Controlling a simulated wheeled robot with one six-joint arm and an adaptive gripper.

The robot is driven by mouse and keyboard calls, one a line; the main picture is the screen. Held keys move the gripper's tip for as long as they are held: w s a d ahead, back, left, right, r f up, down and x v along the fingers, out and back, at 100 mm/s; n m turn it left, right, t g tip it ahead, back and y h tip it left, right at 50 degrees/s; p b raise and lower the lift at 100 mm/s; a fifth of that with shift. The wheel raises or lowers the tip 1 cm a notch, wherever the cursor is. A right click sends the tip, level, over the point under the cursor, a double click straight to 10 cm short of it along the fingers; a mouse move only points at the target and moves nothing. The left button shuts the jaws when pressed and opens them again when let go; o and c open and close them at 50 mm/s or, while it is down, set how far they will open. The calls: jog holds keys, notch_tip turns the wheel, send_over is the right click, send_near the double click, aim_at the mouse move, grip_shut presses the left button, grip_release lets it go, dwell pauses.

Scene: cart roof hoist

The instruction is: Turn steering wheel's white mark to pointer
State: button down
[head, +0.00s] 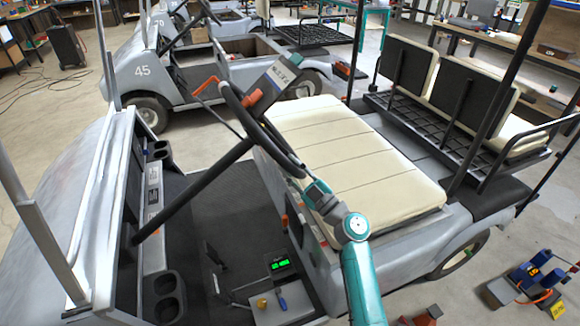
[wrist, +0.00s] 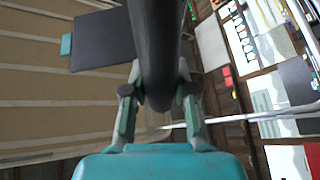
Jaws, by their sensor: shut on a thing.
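The steering wheel (head: 262,136) is seen nearly edge-on in the head view, a black rim on a slanted dark column (head: 195,190). My gripper (head: 308,183) is at the rim's lower right end, beside the cream seat. In the wrist view, the black rim (wrist: 156,45) passes between the two fingers of my gripper (wrist: 158,98), which are shut on it. I cannot make out a white mark on the rim in either view. An orange-red bent piece (head: 207,87) and an orange block (head: 252,97) are near the rim's upper end; I cannot tell whether either is the pointer.
A grey box with a screen (head: 277,76) is by the wheel's top. The cream seat (head: 350,150) lies right of the wheel.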

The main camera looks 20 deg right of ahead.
jog(key=shift+a+f, duration=0.15)
jog(key=shift+f, duration=0.1)
jog(key=c, duration=1)
grip_release()
jog(key=shift+o, duration=0.6)
jog(key=shift+r, duration=0.15)
jog(key=v, duration=1.2)
